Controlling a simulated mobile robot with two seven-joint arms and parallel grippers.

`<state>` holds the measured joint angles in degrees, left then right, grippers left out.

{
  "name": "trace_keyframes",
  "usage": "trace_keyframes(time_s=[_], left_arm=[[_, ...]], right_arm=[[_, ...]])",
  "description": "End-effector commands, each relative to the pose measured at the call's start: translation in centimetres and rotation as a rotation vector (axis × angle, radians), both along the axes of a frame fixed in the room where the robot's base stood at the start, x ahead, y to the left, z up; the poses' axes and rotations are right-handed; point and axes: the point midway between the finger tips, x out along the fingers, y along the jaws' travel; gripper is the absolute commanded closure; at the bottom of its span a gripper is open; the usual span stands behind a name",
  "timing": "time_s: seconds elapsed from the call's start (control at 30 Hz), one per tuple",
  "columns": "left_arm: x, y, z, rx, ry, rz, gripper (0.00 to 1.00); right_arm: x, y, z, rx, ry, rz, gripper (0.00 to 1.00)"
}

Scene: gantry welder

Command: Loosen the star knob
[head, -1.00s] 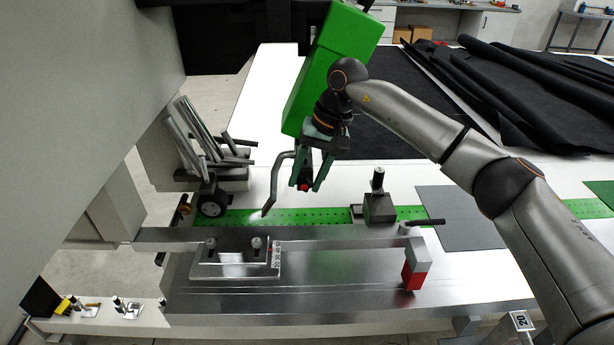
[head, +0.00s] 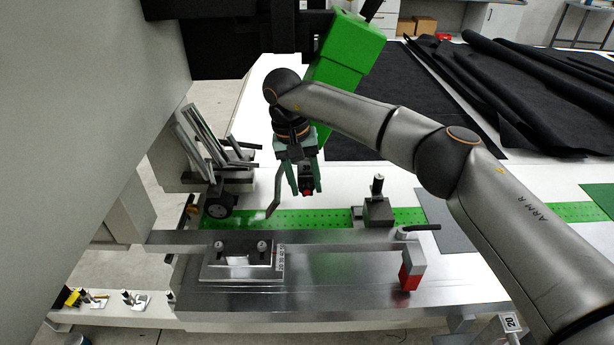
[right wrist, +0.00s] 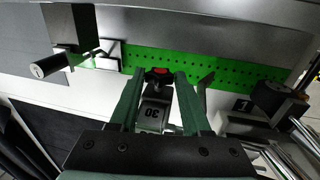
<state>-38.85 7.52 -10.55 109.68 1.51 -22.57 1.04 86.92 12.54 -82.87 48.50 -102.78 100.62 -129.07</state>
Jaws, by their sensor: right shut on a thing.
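The star knob (right wrist: 158,73) is small, red and black, and sits between the fingertips of my right gripper (right wrist: 160,78) in the right wrist view. A dark block marked 30 (right wrist: 153,115) is just below it in that view. In the head view my right gripper (head: 305,188) hangs beneath the green housing (head: 348,50), and the red of the knob shows at its fingertips. The gripper is shut on the knob. The fingers cover part of it, so its lobes are hard to make out. My left gripper is not in view.
A bent grey torch tube (head: 277,195) is close to the left of my right gripper. Below run a perforated green strip (head: 310,220) and a metal bed with a red-and-grey clamp (head: 411,270). A dark block with an upright post (head: 377,208) stands to the right.

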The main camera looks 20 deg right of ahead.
Motion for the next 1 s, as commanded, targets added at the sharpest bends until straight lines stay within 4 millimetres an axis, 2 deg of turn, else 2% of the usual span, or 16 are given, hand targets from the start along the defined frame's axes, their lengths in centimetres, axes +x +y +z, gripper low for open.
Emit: trace_keyframes(time_s=[0.3,0.8,0.83,1.0], left_arm=[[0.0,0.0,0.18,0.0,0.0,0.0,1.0],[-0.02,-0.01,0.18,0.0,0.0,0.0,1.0],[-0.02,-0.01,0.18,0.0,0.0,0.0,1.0],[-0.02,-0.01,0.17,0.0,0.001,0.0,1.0]], right_arm=[[0.17,0.22,0.09,-0.111,0.027,-0.001,1.0],[0.18,0.19,0.06,-0.129,0.032,0.0,1.0],[0.18,0.19,0.06,-0.129,0.032,0.0,0.5],[0.15,0.2,0.02,-0.128,0.034,0.0,0.31]])
